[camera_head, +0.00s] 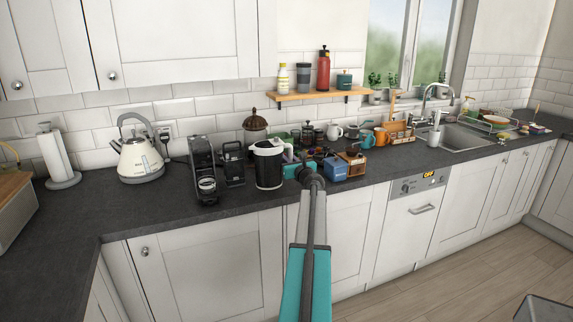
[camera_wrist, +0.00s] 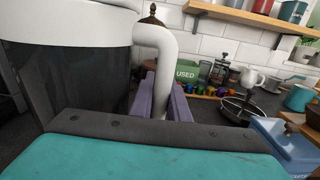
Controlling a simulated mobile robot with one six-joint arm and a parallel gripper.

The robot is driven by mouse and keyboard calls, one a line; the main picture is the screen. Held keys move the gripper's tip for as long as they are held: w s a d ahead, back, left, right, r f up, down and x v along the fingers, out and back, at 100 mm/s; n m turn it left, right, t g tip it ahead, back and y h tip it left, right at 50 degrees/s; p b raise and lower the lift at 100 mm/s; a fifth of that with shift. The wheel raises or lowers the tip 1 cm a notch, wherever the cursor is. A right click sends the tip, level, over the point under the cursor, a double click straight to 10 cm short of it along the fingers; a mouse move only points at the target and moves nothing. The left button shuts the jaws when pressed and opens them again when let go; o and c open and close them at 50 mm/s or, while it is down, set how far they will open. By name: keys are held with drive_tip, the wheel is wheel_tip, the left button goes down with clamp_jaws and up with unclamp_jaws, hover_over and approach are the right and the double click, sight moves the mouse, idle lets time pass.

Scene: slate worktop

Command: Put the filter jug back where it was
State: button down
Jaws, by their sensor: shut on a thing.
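The filter jug (camera_head: 269,165) has a dark body with a white top and a white handle. It is upright at the worktop's front part, right of the black coffee machine; I cannot tell whether its base touches the worktop. In the wrist view the jug (camera_wrist: 75,75) fills the left side. My gripper (camera_wrist: 162,98) is shut on its white handle, with a finger on each side. In the head view my gripper (camera_head: 291,171) is at the jug's right side, partly hidden by my arm.
A black coffee machine (camera_head: 204,170) stands left of the jug, with a dark rack (camera_head: 233,163) between. A blue box (camera_head: 335,167) and a wooden box (camera_head: 355,162) are close on the right. A french press (camera_head: 307,135) and mugs stand behind. The slate worktop (camera_head: 100,212) is clear at front left.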

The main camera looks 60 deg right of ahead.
drive_tip(key=shift+w+d, duration=0.25)
drive_tip(key=shift+d, duration=0.25)
drive_tip(key=shift+w+d+f+p, duration=0.1)
drive_tip(key=shift+d+f+p, duration=0.1)
drive_tip(key=shift+f, duration=0.7)
drive_tip(key=shift+w+d+f+p, duration=0.1)
drive_tip(key=shift+f+p, duration=0.05)
drive_tip(key=shift+f, duration=0.9)
drive_tip(key=c, duration=1.7)
unclamp_jaws()
drive_tip(key=shift+s+a, duration=0.1)
drive_tip(key=shift+a, duration=0.05)
